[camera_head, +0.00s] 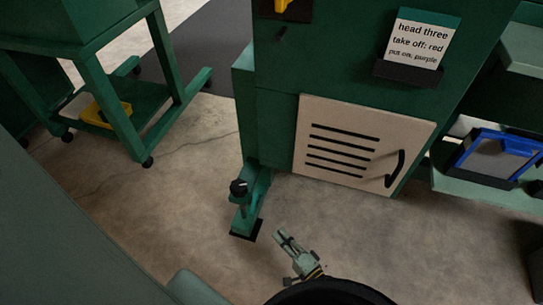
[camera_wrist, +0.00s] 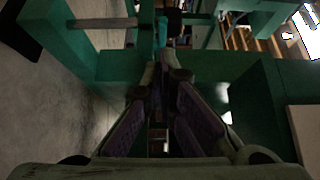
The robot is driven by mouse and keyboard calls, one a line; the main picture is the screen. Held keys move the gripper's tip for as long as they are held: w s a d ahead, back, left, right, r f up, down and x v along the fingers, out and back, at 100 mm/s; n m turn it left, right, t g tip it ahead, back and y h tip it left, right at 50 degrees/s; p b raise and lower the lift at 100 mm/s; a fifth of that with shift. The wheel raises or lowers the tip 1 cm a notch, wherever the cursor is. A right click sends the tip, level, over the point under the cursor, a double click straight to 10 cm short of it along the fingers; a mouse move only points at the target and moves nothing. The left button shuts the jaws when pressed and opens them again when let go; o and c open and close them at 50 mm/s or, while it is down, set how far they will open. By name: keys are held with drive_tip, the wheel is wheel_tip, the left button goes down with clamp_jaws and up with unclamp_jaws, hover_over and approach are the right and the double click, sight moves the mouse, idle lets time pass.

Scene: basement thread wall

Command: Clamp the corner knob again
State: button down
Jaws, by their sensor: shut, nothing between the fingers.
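The corner knob (camera_head: 238,188) is black and round. It sits on top of a short post at the green foot (camera_head: 246,215) that sticks out from the cabinet's lower corner. My gripper (camera_head: 281,236) is low over the floor, to the right of and below the knob in the head view, apart from it. In the wrist view my gripper (camera_wrist: 160,72) shows its two fingers drawn together with nothing between them. Beyond the fingertips a dark piece (camera_wrist: 173,20) beside a teal part may be the knob; I cannot tell for sure.
The green cabinet (camera_head: 270,125) has a pale slatted door (camera_head: 345,165) with a black handle. A card (camera_head: 419,40) hangs above it. A wheeled green trolley (camera_head: 125,118) with a yellow item stands at left. A blue-rimmed bin (camera_head: 495,155) sits at right. Floor between is clear.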

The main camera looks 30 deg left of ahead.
drive_tip(key=shift+v, duration=1.55)
